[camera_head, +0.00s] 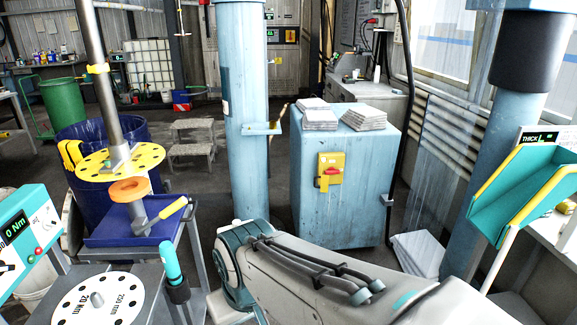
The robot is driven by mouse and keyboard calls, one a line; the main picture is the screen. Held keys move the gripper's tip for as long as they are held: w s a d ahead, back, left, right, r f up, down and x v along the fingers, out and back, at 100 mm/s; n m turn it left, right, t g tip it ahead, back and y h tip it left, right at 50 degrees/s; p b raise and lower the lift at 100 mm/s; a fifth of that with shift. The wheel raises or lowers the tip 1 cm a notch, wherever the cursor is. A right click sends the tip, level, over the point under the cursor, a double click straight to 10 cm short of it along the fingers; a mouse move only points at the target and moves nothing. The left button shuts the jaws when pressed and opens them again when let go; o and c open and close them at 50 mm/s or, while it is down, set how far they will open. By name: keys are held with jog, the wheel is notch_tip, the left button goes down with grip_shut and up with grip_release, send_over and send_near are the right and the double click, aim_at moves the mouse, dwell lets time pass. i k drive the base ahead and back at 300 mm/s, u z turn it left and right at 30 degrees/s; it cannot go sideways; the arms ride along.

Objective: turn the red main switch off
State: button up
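The red main switch (332,171) sits on a yellow plate (325,160) on the front of a light-blue cabinet (348,215). Its red handle looks roughly level, but it is too small to tell its exact setting. My pale grey arm with a teal joint reaches in from the lower right, in front of and below the cabinet. My gripper is not in view. The switch face is unobstructed.
Stacked sheets (362,118) lie on the cabinet. A blue column (242,120) stands left of it, and a dark cable hangs at its right. A yellow perforated disc (92,163) and a torque station (22,240) are at the left. A teal tray (530,185) is at the right.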

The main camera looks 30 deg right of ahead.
aim_at(331, 171)
jog(key=i, duration=0.3)
jog(key=z, duration=1.45)
jog(key=i, duration=0.25)
jog(key=z, duration=0.75)
jog(key=i, duration=2.5)
jog(key=u, duration=1.1)
jog(key=i, duration=0.35)
jog(key=u, duration=0.25)
